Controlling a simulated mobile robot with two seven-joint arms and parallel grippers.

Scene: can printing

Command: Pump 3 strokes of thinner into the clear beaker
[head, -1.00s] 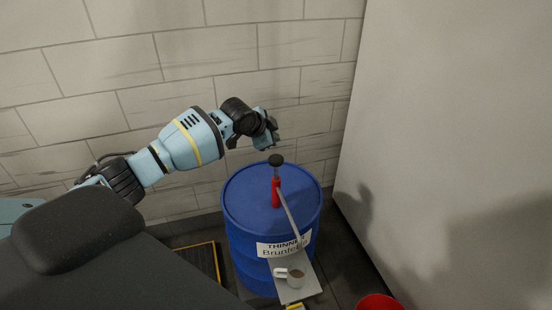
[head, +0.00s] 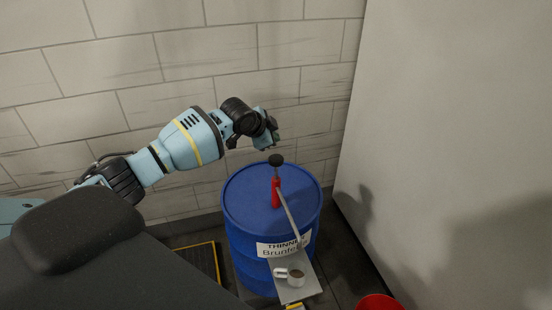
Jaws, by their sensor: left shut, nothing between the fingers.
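The blue thinner drum (head: 245,220) stands on the floor near the wall, its white label reading "THINNER". A red hand pump (head: 276,192) with a black knob (head: 276,160) stands upright on its lid. A grey spout tube (head: 289,215) slopes from the pump down towards the front. A small pale cup with a handle (head: 297,281) stands below the spout's end on a shelf plate (head: 309,289); the contents are too small to judge. My left gripper (head: 270,143) is shut and empty, just above the black knob in the picture, apparently apart from it. My right gripper is not in view.
A tiled wall (head: 110,70) is behind the drum and a large pale panel (head: 450,120) rises at the right. A red container (head: 379,302) stands at the bottom right. A dark yellow-edged platform (head: 200,262) lies left of the drum.

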